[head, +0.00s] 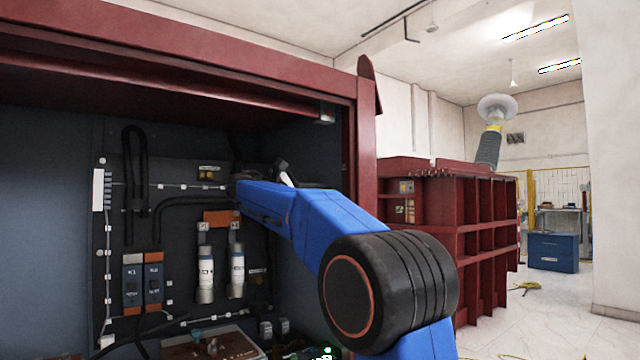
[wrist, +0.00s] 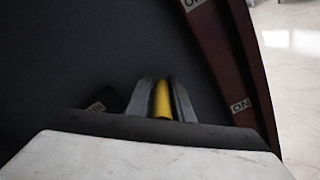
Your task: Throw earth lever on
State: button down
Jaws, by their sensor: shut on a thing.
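In the wrist view, my gripper (wrist: 163,100) has its two grey fingers close on either side of a yellow bar (wrist: 162,99), which looks like the handle of the earth lever. The fingers are shut on it. The lever's pivot and the rest of its body are hidden. A dark red strip with a white "ON" label (wrist: 240,105) runs down to the right of the fingers, apart from them. In the head view my arm reaches into the cabinet, and the gripper and lever are hidden behind it.
The open cabinet has a dark red frame (head: 366,130) close around my arm. Inside are two white cylindrical fuses (head: 206,272), breakers (head: 142,282) and cables. A red ribbed transformer tank (head: 480,240) stands to the right. Pale floor (head: 560,310) lies open at far right.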

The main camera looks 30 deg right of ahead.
notch_tip(320, 180, down, 10)
jog(key=w+m, duration=0.1)
jog(key=m, duration=0.5)
jog(key=shift+w+r+m, duration=0.15)
jog(key=shift+w+m, duration=0.15)
jog(key=shift+w, duration=0.05)
jog(key=shift+w+a, duration=0.1)
jog(key=c, duration=1.6)
grip_release()
jog(key=shift+w+f, duration=0.1)
jog(key=shift+f, duration=0.15)
jog(key=shift+c, duration=0.2)
jog(key=shift+r, duration=0.1)
jog(key=a, duration=1.7)
jog(key=shift+s+a, duration=0.15)
jog(key=shift+s, duration=0.3)
jog(key=shift+r, duration=0.1)
